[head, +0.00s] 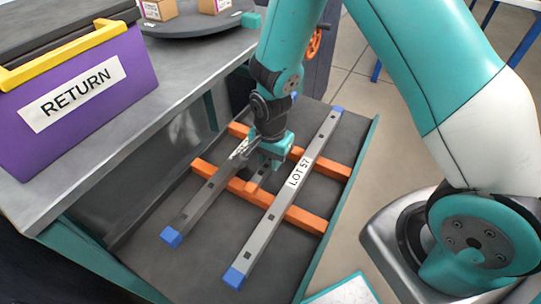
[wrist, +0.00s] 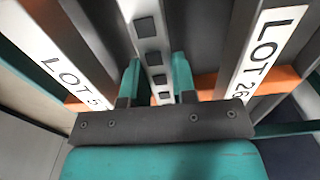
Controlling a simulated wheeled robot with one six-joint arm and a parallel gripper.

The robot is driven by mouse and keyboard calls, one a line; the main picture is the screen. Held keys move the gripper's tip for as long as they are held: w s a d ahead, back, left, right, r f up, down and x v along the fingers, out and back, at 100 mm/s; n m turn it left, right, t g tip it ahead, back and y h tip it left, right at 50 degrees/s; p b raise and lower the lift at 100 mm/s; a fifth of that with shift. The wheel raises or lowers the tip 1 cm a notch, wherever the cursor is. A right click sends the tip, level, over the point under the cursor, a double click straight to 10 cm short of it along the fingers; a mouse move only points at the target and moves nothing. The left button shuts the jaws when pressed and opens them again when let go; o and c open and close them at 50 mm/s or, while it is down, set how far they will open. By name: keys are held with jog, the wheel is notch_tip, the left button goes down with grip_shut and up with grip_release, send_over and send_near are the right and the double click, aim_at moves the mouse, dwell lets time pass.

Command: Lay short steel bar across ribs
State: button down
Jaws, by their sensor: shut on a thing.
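My gripper (head: 265,163) points down between two long steel bars and is shut on a short steel bar (head: 258,180). In the wrist view the short bar (wrist: 148,35), grey with a row of dark square holes, runs between the teal fingers (wrist: 156,80). It lies roughly parallel to the long bars, apart from both. Orange ribs (head: 308,218) cross beneath the bars. The gripper hides much of the short bar in the head view; I cannot tell whether it touches the ribs.
A long blue-ended bar labelled LOT 57 (head: 270,222) lies on the right. Another long bar (head: 196,209) lies on the left; the LOT 26 label (wrist: 268,45) shows in the wrist view. A purple RETURN bin (head: 120,95) stands on the grey bench (head: 100,150) at left.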

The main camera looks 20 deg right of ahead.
jog(key=c, duration=0.8)
grip_release()
jog(key=shift+c, duration=0.2)
notch_tip(320, 180, up, 18)
jog(key=p, duration=0.2)
jog(key=shift+f+p, duration=0.25)
jog(key=shift+p, duration=0.15)
